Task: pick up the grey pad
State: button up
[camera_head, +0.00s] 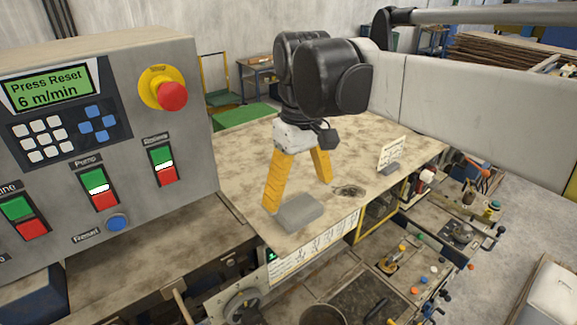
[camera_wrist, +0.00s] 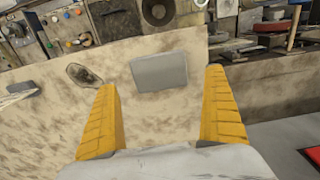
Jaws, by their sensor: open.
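The grey pad (camera_head: 300,211) is a flat rectangular block lying on the worn tabletop (camera_head: 240,175), close to its front edge. My gripper (camera_head: 298,192) has yellow ribbed fingers spread wide and points down. In the head view its left finger ends just beside the pad's left end, and the other finger is behind the pad. The wrist view shows the open gripper (camera_wrist: 160,92) with nothing between its fingers.
A control panel (camera_head: 95,130) with a red emergency knob (camera_head: 172,96) stands left of the gripper. A small white sign (camera_head: 392,154) on a grey base stands to the right on the table. A dark hole (camera_head: 348,191) is in the tabletop. Machine parts lie below the front edge.

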aim_at(299, 206)
notch_tip(299, 206, down, 5)
jog(key=shift+w+f+p, duration=0.1)
jog(key=shift+p, duration=0.4)
jog(key=c, duration=1.2)
jog(key=shift+o, duration=0.2)
jog(key=shift+r, duration=0.7)
notch_tip(299, 206, up, 3)
jog(key=shift+r+b, duration=0.1)
jog(key=shift+b, duration=0.35)
jog(key=s+d+r, duration=0.1)
jog(key=d+r, duration=0.1)
jog(key=d, duration=0.1)
jog(key=s+d+r+b, duration=0.1)
jog(key=d+r, duration=0.1)
jog(key=d, duration=0.2)
jog(key=s+d+r, duration=0.1)
jog(key=d+r, duration=0.1)
jog(key=d, duration=0.2)
jog(key=shift+s+d+r, duration=0.1)
jog(key=shift+s+r, duration=0.2)
jog(key=shift+s, duration=0.1)
jog(key=o, duration=0.3)
jog(key=shift+c, duration=0.8)
